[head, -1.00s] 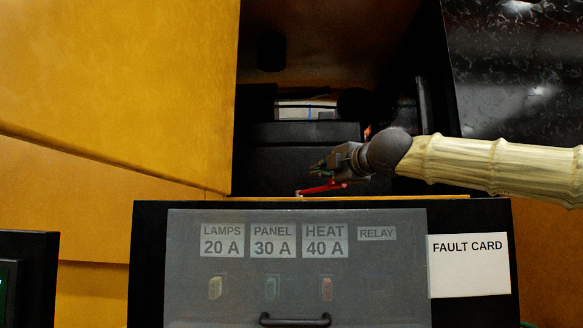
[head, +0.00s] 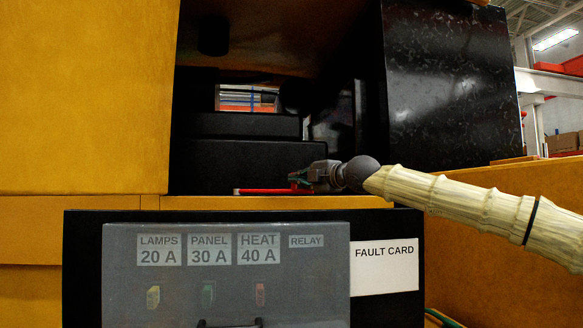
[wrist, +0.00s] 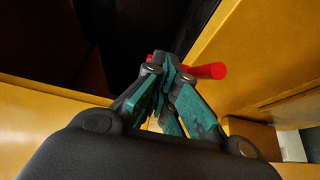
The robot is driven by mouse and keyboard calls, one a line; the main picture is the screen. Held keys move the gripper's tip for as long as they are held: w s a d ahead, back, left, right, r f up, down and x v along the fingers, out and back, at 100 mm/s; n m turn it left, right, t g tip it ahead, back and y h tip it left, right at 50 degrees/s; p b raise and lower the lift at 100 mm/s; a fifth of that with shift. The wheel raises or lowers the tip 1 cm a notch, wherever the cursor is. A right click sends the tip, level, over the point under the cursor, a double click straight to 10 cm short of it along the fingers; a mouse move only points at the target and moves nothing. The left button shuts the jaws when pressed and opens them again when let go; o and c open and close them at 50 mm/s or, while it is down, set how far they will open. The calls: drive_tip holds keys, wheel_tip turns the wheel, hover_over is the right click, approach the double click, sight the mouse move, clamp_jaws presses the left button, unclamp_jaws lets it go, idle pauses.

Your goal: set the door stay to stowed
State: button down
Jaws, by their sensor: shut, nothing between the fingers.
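The door stay appears to be the red bar (head: 262,191) lying level along the front ledge of the dark opening, its left end pale. My gripper (head: 296,180) is at the bar's right end, fingers pointing left. In the wrist view the red bar (wrist: 207,71) passes just beyond the green fingertips (wrist: 167,62), showing on both sides of them. The fingers are closed together with nothing between them. I cannot tell whether they touch the bar. The bar's right end is hidden by my gripper in the head view.
Below is a black panel with a grey translucent cover (head: 225,275), its dark handle (head: 228,323), and a white fault card (head: 384,267). A yellow panel (head: 85,95) stands left of the opening, a black speckled box (head: 450,85) right. Free space lies inside the opening.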

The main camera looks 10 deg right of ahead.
drive_tip(key=w+d+p, duration=0.1)
drive_tip(key=w+p, duration=0.1)
drive_tip(key=p, duration=0.1)
drive_tip(key=w+d+p, duration=0.1)
drive_tip(key=w+p, duration=0.2)
drive_tip(key=w+d+p, duration=0.1)
drive_tip(key=w+p, duration=0.2)
drive_tip(key=shift+w+d+r, duration=0.15)
drive_tip(key=shift+d+r, duration=0.05)
drive_tip(key=shift+w, duration=0.1)
